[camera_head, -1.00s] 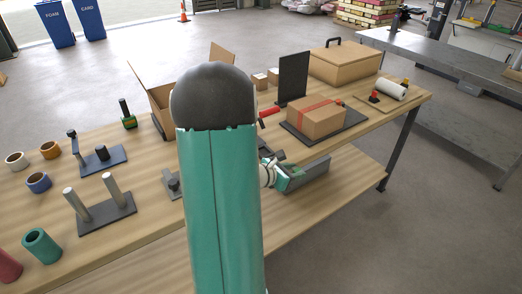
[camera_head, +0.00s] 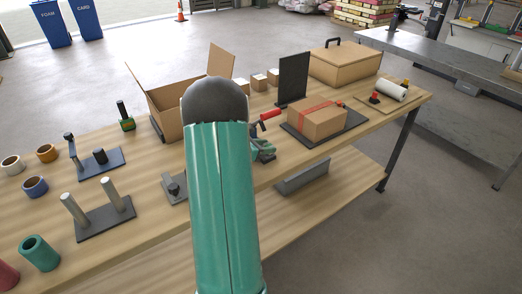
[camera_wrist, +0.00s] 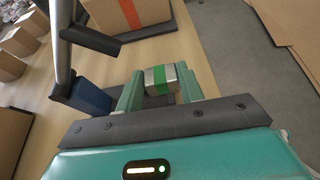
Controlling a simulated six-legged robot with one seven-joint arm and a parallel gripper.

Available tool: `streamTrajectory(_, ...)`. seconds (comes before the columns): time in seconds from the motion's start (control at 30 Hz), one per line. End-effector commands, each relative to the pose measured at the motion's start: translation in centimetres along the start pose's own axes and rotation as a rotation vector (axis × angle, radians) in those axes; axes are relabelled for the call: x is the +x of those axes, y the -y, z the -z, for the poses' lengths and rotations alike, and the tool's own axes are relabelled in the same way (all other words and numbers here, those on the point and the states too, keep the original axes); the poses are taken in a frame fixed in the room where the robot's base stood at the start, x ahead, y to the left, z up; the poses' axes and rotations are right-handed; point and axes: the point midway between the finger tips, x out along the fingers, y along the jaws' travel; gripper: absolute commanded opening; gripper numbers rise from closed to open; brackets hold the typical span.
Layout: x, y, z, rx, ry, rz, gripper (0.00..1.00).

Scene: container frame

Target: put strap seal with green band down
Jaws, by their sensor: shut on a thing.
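The strap seal, silver with a green band (camera_wrist: 160,80), sits between the two green fingers of my gripper (camera_wrist: 160,88) in the wrist view. The fingers are shut on it, one on each side. In the head view my gripper (camera_head: 262,150) is partly hidden behind my arm, near the front table edge and left of the strapped carton. I cannot make out the seal there.
The carton with an orange-red strap (camera_head: 315,117) stands on a dark plate. A red-handled tool (camera_head: 268,115) is close to my gripper. An open carton (camera_head: 165,110) stands behind my arm, and spindles (camera_head: 98,205) stand left.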

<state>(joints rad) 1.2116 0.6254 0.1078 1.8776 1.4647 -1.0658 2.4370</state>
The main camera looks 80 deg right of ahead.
Motion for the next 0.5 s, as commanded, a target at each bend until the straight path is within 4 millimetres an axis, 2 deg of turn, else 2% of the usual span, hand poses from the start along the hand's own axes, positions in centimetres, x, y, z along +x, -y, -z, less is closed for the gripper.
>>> streamTrajectory(0.03, 0.1, -0.8, 0.0, 0.002, 0.001, 0.0, 0.12)
streamTrajectory(0.27, 0.1, -2.9, 0.0, 0.002, 0.0, 0.001, 0.12)
streamTrajectory(0.4, 1.1, -2.5, 2.3, -0.002, -0.001, 0.005, 0.12)
streamTrajectory(0.5, 1.4, -2.6, 3.2, -0.001, 0.0, 0.002, 0.12)
